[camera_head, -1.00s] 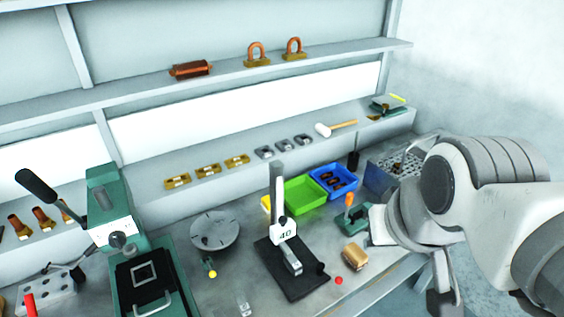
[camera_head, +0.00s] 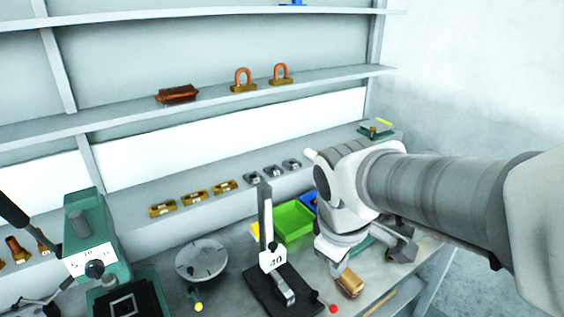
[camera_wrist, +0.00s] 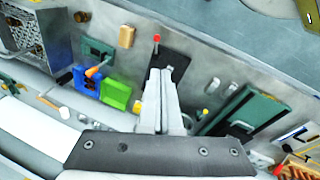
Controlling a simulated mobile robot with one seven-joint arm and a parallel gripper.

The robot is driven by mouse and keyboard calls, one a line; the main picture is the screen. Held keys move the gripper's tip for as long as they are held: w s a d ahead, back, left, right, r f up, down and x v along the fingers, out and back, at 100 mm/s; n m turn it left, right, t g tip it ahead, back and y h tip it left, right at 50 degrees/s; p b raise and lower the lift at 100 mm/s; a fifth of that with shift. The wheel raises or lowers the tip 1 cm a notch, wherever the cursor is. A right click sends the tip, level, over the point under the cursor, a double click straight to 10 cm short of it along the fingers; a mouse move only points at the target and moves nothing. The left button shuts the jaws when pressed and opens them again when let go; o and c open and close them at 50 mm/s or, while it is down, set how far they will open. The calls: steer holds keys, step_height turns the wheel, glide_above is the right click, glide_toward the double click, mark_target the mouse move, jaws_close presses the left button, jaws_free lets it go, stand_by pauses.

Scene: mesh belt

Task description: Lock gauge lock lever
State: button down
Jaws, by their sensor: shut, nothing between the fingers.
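The height gauge has a grey post and a white plate marked 40 (camera_head: 272,257) on a black base (camera_head: 262,292). A lever with a red ball end (camera_head: 333,308) sticks out by the base's right side. In the wrist view the red ball (camera_wrist: 156,38) lies above the fingertips, beside the black base (camera_wrist: 178,62). My gripper (camera_wrist: 160,72) is shut and empty. Its fingers point toward the base and hide part of the gauge. In the head view my arm hangs to the right of the gauge, and its fingertips are hard to make out.
A tan block (camera_head: 349,283) lies right of the gauge; a green bin (camera_head: 293,220) stands behind it. A round plate (camera_head: 202,260) and a green press (camera_head: 92,240) are to the left.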

mark_target(325, 303)
steer(key=w+a+f+n+g+b, duration=0.1)
steer(key=w+a+f+n+b, duration=0.1)
steer(key=f+n, duration=0.3)
steer(key=w+a+f+n+g+h+b, duration=0.1)
steer(key=w+a+f+n+b, duration=0.1)
steer(key=f+n, duration=0.4)
step_height(325, 303, down, 4)
steer(key=shift+w+a+h, duration=0.3)
steer(key=shift+w+a, duration=0.55)
steer(key=shift+a, duration=0.05)
steer(key=shift+g, duration=0.3)
steer(key=b+x, duration=0.1)
steer(key=x, duration=0.8)
steer(key=shift+f+b, duration=0.35)
steer(key=d, duration=0.3)
steer(key=shift+w+d+r+p, duration=0.1)
steer(key=shift+w+r+p, duration=0.15)
steer(key=shift+w+p, duration=0.15)
steer(key=shift+w+d, duration=0.1)
steer(key=shift+d, duration=0.35)
